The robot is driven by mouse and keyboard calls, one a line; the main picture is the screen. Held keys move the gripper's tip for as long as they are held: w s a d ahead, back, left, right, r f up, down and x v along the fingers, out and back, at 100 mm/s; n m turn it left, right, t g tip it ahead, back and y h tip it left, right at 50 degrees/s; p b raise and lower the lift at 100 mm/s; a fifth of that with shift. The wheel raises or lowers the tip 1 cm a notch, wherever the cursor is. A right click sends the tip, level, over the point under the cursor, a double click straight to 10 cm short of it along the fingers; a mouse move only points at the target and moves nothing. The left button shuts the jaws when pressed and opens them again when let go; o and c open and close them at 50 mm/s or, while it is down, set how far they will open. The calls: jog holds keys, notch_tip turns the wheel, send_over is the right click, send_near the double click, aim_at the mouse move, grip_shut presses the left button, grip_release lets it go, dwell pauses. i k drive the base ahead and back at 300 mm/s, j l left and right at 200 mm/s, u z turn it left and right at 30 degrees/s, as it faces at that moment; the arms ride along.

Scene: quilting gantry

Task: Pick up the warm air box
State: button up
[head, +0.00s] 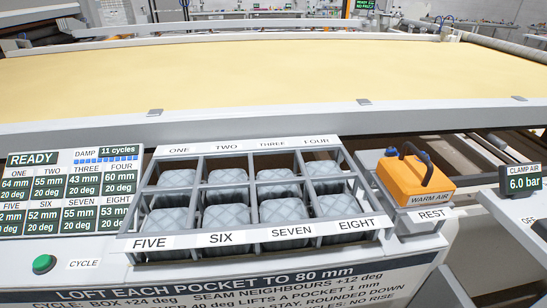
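The warm air box (414,181) is orange with a dark arched handle on top and a grey lower part labelled "WARM AIR". It sits on a grey stand (432,216) labelled "REST", right of the pocket rack. A dark piece shows at its upper left corner. My gripper is not in view, and nothing is holding the box.
A grey rack (251,240) holds quilted pockets labelled ONE to EIGHT. A display panel (70,190) reading "READY" and a green cycle button (43,264) are at left. A clamp air gauge (523,183) reads 6.0 bar at right. Yellow fabric (270,75) spans behind.

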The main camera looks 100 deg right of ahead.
aim_at(411, 182)
jog(key=z, duration=1.4)
jog(key=k+l+z, duration=0.15)
jog(key=z, duration=0.15)
jog(key=l+z, duration=0.3)
jog(key=k+l+z, duration=0.15)
jog(key=l+z, duration=0.15)
